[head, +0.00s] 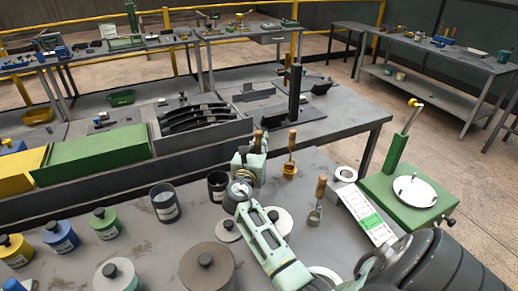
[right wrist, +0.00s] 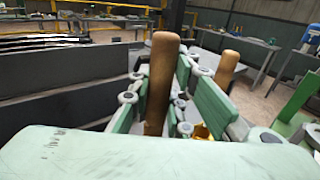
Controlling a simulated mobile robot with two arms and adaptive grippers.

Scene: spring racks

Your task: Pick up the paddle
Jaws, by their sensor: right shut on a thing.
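My right gripper (head: 250,160) is over the grey bench. It is shut on the upright wooden handle of the paddle (head: 258,140). In the right wrist view the paddle handle (right wrist: 161,80) stands between the pale green fingers (right wrist: 165,95). The lower end of the paddle is hidden by the gripper, so I cannot tell whether it touches the bench. My left gripper is not in view.
A brass tool with a wooden handle (head: 290,157) stands just right of the gripper. A wooden-handled metal scoop (head: 318,200) is farther right. Dark cups (head: 165,203) and knobbed weights (head: 103,222) stand left. A green stand with a white disc (head: 408,195) is at right.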

